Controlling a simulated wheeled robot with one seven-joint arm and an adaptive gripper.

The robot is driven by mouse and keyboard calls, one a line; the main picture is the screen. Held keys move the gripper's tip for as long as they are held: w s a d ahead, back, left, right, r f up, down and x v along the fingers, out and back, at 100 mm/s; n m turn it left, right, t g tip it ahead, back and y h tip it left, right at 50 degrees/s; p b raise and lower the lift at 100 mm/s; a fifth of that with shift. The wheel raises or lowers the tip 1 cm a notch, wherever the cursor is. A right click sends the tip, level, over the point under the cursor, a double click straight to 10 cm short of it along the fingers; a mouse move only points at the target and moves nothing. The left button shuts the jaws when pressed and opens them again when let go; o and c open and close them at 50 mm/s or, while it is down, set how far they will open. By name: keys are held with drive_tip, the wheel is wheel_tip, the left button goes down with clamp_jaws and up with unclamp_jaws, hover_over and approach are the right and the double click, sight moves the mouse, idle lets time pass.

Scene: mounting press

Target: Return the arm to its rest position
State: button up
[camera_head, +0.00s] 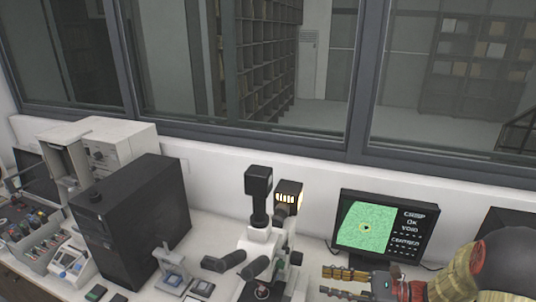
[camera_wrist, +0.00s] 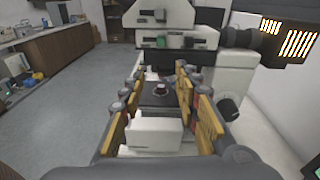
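My gripper (camera_head: 324,281) is at the lower right of the head view, with its arm reaching in from the right edge. Its two gold-coloured fingers point left toward the microscope (camera_head: 260,243), and a gap shows between them. In the wrist view my gripper (camera_wrist: 160,75) has its fingers spread apart on either side. The microscope's dark stage (camera_wrist: 157,95) with a small round piece on it shows beyond and between the fingers. A white block (camera_wrist: 155,135) also shows between them; I cannot tell whether they touch it. I see nothing clamped.
A monitor (camera_head: 384,227) with a green picture stands behind my gripper. A black tower (camera_head: 135,215) and a grey-white cabinet (camera_head: 105,148) stand farther left. The window wall (camera_head: 250,148) bounds the bench at the back. Open floor (camera_wrist: 60,100) shows left in the wrist view.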

drive_tip(key=s+f+n+g+h+b, duration=0.1)
drive_tip(key=s+f+n+g+h, duration=0.35)
drive_tip(key=s, duration=0.35)
drive_tip(key=s+f+n+g+h+b, duration=0.2)
drive_tip(key=s+f+n+g+h, duration=0.15)
drive_tip(key=s+n, duration=0.35)
drive_tip(key=s+a+r+n+t+h+b, duration=0.1)
drive_tip(key=s+r+n+t+h+b, duration=0.4)
drive_tip(key=r+n+t+h+b, duration=0.2)
wheel_tip(320, 180, up, 2)
drive_tip(key=n, duration=0.3)
drive_tip(key=shift+s+a+r+h, duration=0.2)
drive_tip(key=shift+s+a+h, duration=0.05)
drive_tip(key=shift+a+h, duration=0.15)
drive_tip(key=shift+c, duration=1)
idle(1.4)
